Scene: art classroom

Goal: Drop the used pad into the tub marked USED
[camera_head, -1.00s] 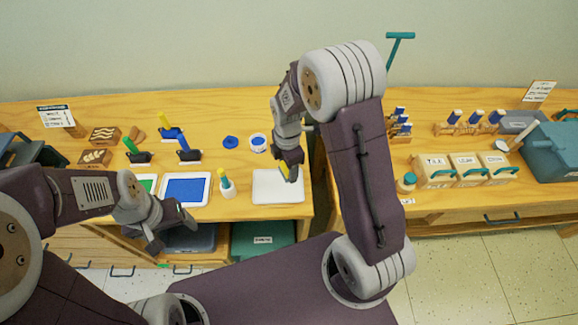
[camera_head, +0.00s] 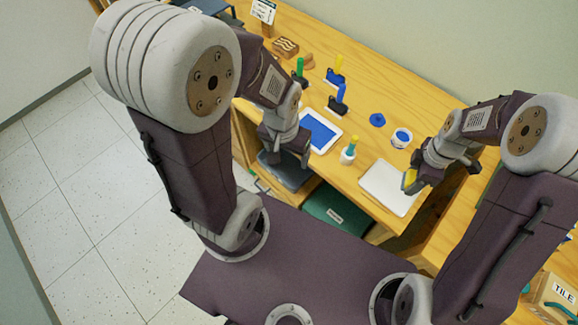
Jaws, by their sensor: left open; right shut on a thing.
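My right gripper (camera_head: 412,184) is shut on a yellow-topped thing (camera_head: 411,176) at the right edge of a white tray (camera_head: 384,190). The gripper hides most of the held thing, so I cannot tell whether it is the used pad. My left gripper (camera_head: 292,160) is open and empty, at the desk's front edge by a grey tub (camera_head: 283,175). A dark green tub (camera_head: 325,211) with a small white label sits below the desk's front edge. I cannot read the label, and no USED mark is legible.
A blue-filled white tray (camera_head: 320,131), a small bottle (camera_head: 348,156), a blue disc (camera_head: 377,120) and a paint pot (camera_head: 401,138) stand on the wooden desk (camera_head: 375,82). Upright handled tools stand behind. A box marked TILE (camera_head: 562,291) is at bottom right. Open floor lies left.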

